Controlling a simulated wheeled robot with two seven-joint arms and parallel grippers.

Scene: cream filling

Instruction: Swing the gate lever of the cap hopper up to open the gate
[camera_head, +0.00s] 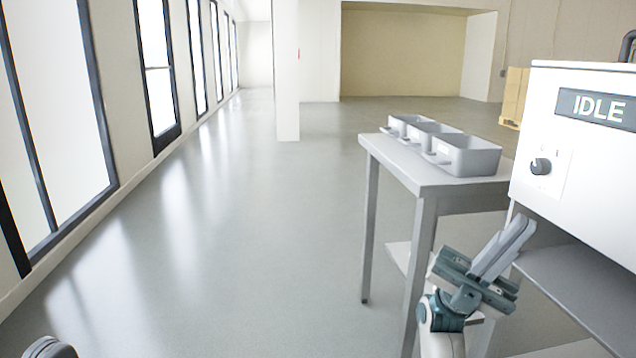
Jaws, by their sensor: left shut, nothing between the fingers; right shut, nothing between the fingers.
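I see neither the cap hopper nor its gate lever in the head view. My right gripper (521,226) is at the lower right, in front of the side table and beside the white machine. Its grey fingers are closed together, tilted up to the right, with nothing between them.
A white machine (560,215) with an "IDLE" display (597,108) and a black knob (541,166) stands at right above a grey shelf (585,285). A grey side table (388,152) carries three grey bins (470,160). Open floor (240,230) lies to the left, beside windows.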

